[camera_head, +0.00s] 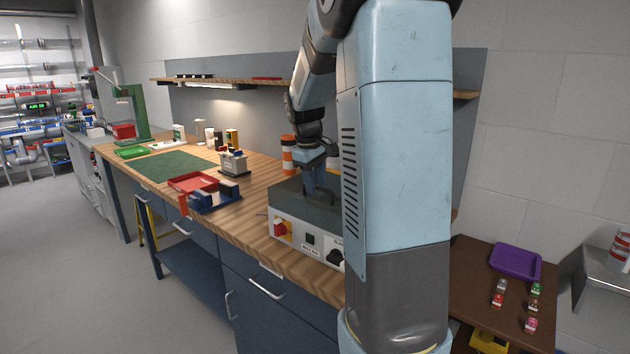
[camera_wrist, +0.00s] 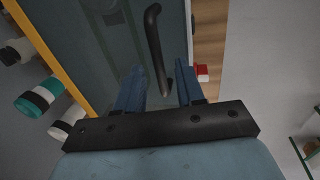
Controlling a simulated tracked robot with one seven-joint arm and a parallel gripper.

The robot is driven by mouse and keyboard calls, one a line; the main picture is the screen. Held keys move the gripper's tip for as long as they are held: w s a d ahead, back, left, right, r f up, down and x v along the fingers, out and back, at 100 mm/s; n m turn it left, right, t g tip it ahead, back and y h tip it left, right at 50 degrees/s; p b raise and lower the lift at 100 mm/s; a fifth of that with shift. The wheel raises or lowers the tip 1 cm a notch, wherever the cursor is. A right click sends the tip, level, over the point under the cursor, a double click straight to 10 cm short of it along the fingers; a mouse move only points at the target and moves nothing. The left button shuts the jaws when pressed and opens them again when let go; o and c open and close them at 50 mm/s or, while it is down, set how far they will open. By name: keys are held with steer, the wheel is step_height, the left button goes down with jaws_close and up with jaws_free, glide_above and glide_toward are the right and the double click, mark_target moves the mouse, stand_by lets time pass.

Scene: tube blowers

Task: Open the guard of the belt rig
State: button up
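The belt rig (camera_head: 292,232) is a grey box on the bench, with a red switch and a black knob on its front. Its dark, see-through guard (camera_head: 290,203) covers the top, lying closed as far as I can see; my column hides the right part. In the wrist view the guard (camera_wrist: 95,50) fills the upper left, with a black bar handle (camera_wrist: 155,45) on it. My gripper (camera_wrist: 160,75) is open, with one blue finger on each side of the handle's near end. I cannot tell whether they touch it. In the head view my gripper (camera_head: 319,188) is low over the guard.
A brown side table (camera_head: 480,270) with a purple tray (camera_head: 516,262) is at the right. The floor at the left is clear.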

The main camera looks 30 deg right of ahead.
steer(key=shift+c, duration=0.3)
jaws_close()
stand_by(0.3)
